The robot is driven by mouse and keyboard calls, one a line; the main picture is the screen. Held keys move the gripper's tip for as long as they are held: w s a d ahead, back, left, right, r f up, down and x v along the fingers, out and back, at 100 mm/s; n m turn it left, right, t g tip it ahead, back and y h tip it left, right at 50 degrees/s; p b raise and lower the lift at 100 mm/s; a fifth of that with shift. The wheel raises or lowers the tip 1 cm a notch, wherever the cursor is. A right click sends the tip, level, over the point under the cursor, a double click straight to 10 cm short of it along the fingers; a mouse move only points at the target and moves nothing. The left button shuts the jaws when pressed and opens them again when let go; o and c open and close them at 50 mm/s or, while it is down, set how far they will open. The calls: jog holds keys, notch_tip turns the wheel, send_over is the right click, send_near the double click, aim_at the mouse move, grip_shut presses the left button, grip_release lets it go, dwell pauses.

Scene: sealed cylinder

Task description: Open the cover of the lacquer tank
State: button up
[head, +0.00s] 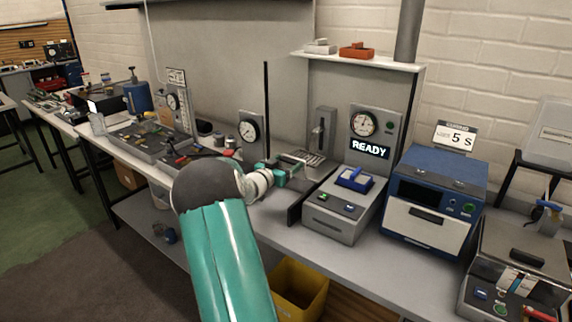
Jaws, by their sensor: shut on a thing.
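My gripper (291,166), teal and small in the head view, is shut at the back of the bench, left of the READY station. It holds something too small and too hidden to make out. A grey slotted metal piece (315,163) lies right beside the jaws; I cannot tell whether they touch it. No label marks the lacquer tank, so I cannot tell for sure which thing it is or how its cover stands. My teal arm hides part of the bench front.
A dark upright plate (297,208) stands close to the right of my wrist, before the grey READY station (344,212). A blue boxy unit (432,204) and a metal box (519,258) with a dark handle stand farther right. A yellow bin (300,285) is below the bench.

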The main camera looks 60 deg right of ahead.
jog(key=w+a, duration=0.2)
jog(key=a, duration=1.3)
jog(key=shift+w+a, duration=0.25)
jog(key=shift+a, duration=0.15)
jog(key=o, duration=1.4)
jog(key=shift+a, duration=0.1)
jog(key=a, duration=0.4)
jog(key=w+a, duration=0.1)
jog(key=a, duration=0.4)
jog(key=w+a, duration=0.1)
jog(key=a, duration=0.3)
jog(key=shift+w+a, duration=0.1)
jog(key=shift+a, duration=0.1)
